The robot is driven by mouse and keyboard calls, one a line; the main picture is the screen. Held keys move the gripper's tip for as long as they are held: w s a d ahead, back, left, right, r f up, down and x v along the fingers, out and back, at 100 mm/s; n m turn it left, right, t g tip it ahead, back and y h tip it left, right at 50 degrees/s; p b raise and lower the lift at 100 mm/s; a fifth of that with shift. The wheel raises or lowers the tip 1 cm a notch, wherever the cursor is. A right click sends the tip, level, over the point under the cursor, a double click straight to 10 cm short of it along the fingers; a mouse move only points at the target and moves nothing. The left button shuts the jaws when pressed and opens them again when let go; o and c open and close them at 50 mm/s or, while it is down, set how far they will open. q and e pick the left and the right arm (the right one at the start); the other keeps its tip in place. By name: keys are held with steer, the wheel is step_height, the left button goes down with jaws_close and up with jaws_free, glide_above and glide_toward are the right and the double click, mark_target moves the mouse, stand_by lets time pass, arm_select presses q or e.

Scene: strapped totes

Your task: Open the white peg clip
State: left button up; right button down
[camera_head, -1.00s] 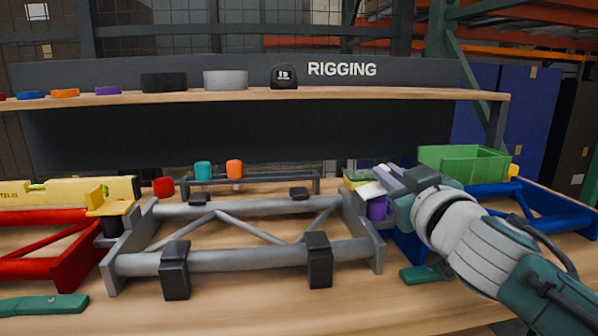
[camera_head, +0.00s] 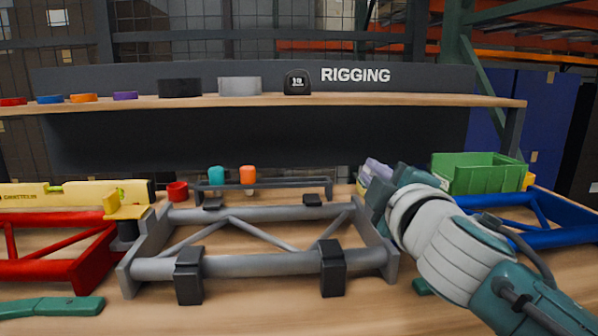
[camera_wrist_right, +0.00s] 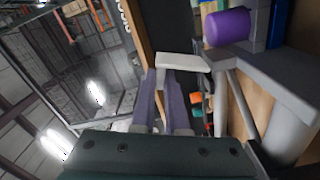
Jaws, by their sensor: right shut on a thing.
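In the right wrist view, a white flat piece (camera_wrist_right: 183,62), apparently the white peg clip or part of it, sits across the tips of my right gripper's two lilac fingers (camera_wrist_right: 172,85). The fingers are shut on it. A purple cylinder (camera_wrist_right: 228,28) is just beside the white piece; I cannot tell whether they are joined. In the head view, my right gripper (camera_head: 372,172) is at the right end of the grey frame (camera_head: 270,262), and its body hides the white piece and the purple cylinder.
A red frame (camera_head: 60,267) with a yellow clip (camera_head: 127,208) stands left. A blue frame (camera_head: 545,238) and a green bin (camera_head: 478,172) are at the right. Behind are a red cup (camera_head: 177,192) and a low rack with teal and orange pegs (camera_head: 247,175). The front table strip is mostly clear.

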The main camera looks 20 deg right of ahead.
steer(key=shift+w+a+f+n+b, duration=0.1)
steer(key=shift+a+f+n+b, duration=0.3)
steer(key=shift+n, duration=0.8)
steer(key=shift+w+a+f+n+p, duration=0.15)
steer(key=shift+a+n, duration=0.45)
steer(key=shift+n, duration=0.6)
steer(key=shift+w+a+f+n+b, duration=0.15)
steer(key=shift+a+n+b, duration=0.25)
steer(key=shift+n, duration=0.8)
steer(key=shift+a, duration=0.15)
steer(key=c, duration=0.9)
jaws_free()
steer(key=shift+f, duration=0.1)
steer(key=shift+s, duration=0.1)
steer(key=p+v, duration=0.1)
steer(key=v, duration=0.9)
